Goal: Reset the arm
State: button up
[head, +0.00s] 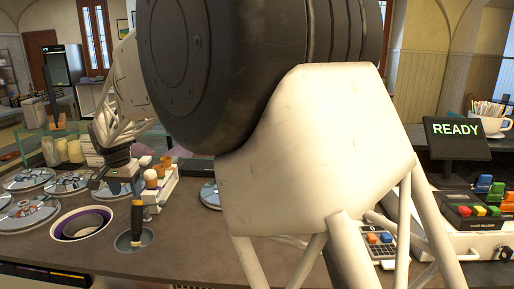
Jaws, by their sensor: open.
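My arm fills the middle of the head view and hides much of the counter behind it. My gripper (117,186) is at its far end on the left, small and dark, pointing down over the counter. It is open, and I see nothing held between its fingers. Round metal lids of the gelato wells (28,178) lie flush in the counter at the left. A scoop with a black and orange handle (137,218) stands upright in a round holder, apart from the gripper. Another lid (210,195) is partly hidden behind my arm.
A white rack (160,183) with small orange and pale items stands just right of the gripper. At the right are a READY screen (456,138), a card reader (476,209), a keypad (380,240) and a cup (487,124).

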jog(key=s+d+r, duration=0.2)
jog(key=d, duration=1.1)
jog(key=s+d+r, duration=0.2)
jog(key=d+r, duration=0.1)
jog(key=d, duration=0.9)
jog(key=s+d+r, duration=0.2)
jog(key=s+d, duration=0.1)
jog(key=d, duration=1)
jog(key=s+d+f, duration=0.3)
jog(key=s+d, duration=0.9)
jog(key=s, duration=0.1)
jog(key=s+d+f+t, duration=0.1)
jog(key=s+d+f, duration=0.3)
jog(key=s+d, duration=0.8)
jog(key=shift+s+d+f, duration=0.2)
jog(key=shift+s+d, duration=0.2)
